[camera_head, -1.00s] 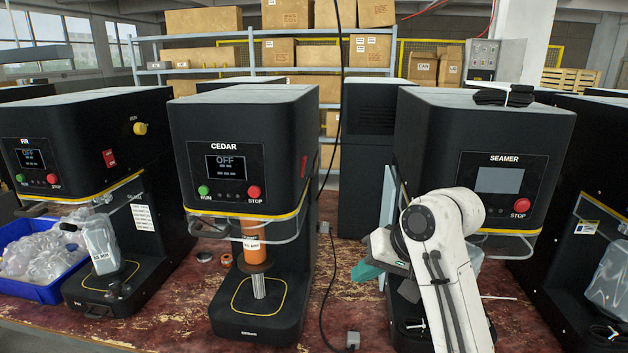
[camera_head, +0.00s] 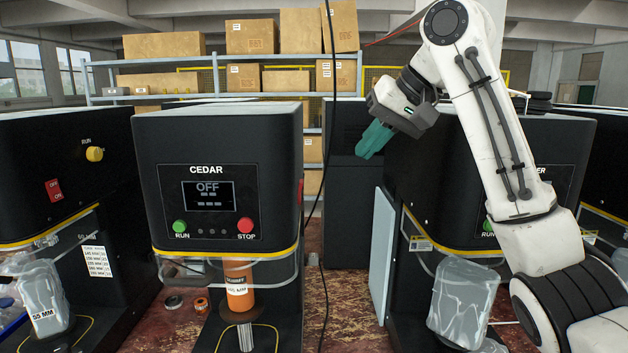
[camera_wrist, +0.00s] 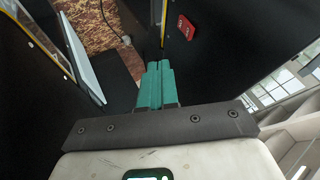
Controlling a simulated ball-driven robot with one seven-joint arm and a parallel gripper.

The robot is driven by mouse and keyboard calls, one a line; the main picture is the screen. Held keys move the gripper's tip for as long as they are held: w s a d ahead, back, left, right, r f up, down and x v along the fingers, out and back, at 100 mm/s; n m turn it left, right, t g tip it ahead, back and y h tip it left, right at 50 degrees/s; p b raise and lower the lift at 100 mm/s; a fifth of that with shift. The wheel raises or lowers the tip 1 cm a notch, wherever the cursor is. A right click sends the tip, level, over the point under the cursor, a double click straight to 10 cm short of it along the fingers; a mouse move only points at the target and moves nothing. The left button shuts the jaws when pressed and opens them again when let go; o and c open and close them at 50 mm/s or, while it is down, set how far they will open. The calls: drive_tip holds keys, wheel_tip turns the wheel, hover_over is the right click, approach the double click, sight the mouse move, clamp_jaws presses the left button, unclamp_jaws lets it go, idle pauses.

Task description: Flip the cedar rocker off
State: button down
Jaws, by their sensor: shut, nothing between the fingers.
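The Cedar machine (camera_head: 215,135) stands left of centre, black with a yellow lower edge. Its screen (camera_head: 208,194) reads OFF, above a green RUN button (camera_head: 180,227) and a red STOP button (camera_head: 245,226). The red rocker shows only as a thin sliver (camera_head: 301,190) on its right side. In the wrist view a red rocker (camera_wrist: 186,27) sits on a dark wall beyond my fingertips; which way it is pressed is unclear. My gripper (camera_head: 367,148) has teal fingers, shut and empty, raised right of Cedar, pointing down-left. They also show in the wrist view (camera_wrist: 160,67), apart from the rocker.
The Seamer machine (camera_head: 420,190) stands close behind and below my arm, with a pale panel (camera_head: 381,255) along its left. A dark cabinet (camera_head: 347,190) stands behind the gap. A black cable (camera_head: 328,120) hangs between Cedar and my gripper. An orange cylinder (camera_head: 239,285) stands under Cedar's head.

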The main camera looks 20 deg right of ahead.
sight(301, 192)
drive_tip(key=shift+f, duration=0.1)
drive_tip(key=w+a+f+p, duration=0.1)
drive_tip(key=w+a+f, duration=0.5)
drive_tip(key=a+f, duration=0.1)
drive_tip(key=shift+w+a, duration=0.15)
drive_tip(key=shift+w, duration=0.1)
idle(0.4)
drive_tip(key=shift+p, duration=0.45)
